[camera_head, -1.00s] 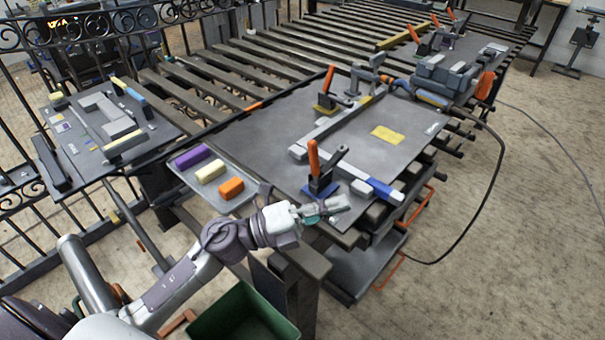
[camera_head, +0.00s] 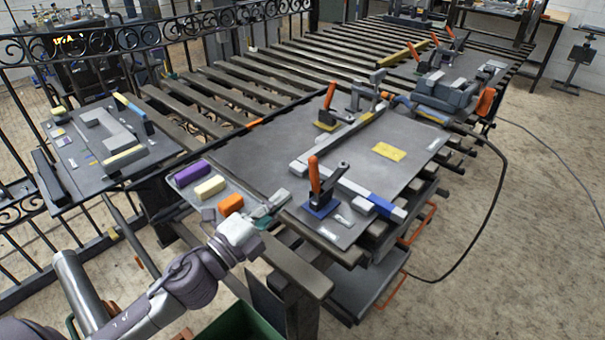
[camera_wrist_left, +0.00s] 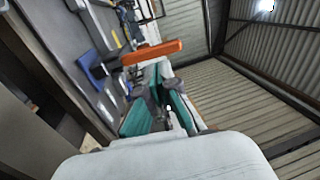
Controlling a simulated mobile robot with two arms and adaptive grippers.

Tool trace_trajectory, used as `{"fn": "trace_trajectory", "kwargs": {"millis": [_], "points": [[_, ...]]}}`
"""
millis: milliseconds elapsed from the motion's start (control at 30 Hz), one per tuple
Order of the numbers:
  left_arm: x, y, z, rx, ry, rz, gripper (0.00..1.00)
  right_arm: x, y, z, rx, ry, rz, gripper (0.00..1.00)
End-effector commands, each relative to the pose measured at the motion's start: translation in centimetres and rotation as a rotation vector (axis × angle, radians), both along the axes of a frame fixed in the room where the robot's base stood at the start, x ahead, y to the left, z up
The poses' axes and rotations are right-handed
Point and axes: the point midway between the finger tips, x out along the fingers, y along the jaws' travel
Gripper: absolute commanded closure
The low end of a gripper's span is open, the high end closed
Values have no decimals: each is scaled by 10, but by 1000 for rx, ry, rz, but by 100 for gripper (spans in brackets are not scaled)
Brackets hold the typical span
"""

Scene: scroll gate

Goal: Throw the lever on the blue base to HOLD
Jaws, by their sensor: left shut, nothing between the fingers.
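The toggle clamp's blue base (camera_head: 320,208) sits near the front corner of the dark plate. Its orange lever handle (camera_head: 314,174) stands nearly upright, with a dark clamp arm slanting up to the right. My left gripper (camera_head: 282,199) is shut and empty, just left of the blue base and apart from it in the head view. In the left wrist view, the orange handle (camera_wrist_left: 152,52) lies across the view just beyond the gripper's fingertips (camera_wrist_left: 163,72), and the blue base (camera_wrist_left: 91,65) is to its left. I cannot tell whether fingers and handle touch. A HOLD marking is not readable. My right gripper is not in view.
A second clamp on a yellow base (camera_head: 326,125) stands farther back. A tray (camera_head: 222,173) with purple, cream and orange blocks is left of my gripper. A blue-ended bar (camera_head: 385,206) lies right of the blue base. A green bin (camera_head: 235,325) is below.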

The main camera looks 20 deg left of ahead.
Motion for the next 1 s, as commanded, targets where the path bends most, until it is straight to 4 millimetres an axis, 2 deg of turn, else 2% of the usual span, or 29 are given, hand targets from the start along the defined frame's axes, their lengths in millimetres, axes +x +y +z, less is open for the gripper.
{"fn": "trace_trajectory", "kwargs": {"millis": [33, 200, 400, 867, 1000], "points": [[10, -3, 7, 1, -4, -1, 100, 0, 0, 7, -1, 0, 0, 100], [37, -13, 10, 1, -3, -1, 100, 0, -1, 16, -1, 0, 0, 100], [57, -21, 12, 0, 0, 0, 100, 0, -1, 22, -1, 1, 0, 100], [63, -23, 11, 0, 1, -1, 100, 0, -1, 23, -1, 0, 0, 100], [65, -24, 17, 6, 17, -1, 100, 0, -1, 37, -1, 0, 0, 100]]}}
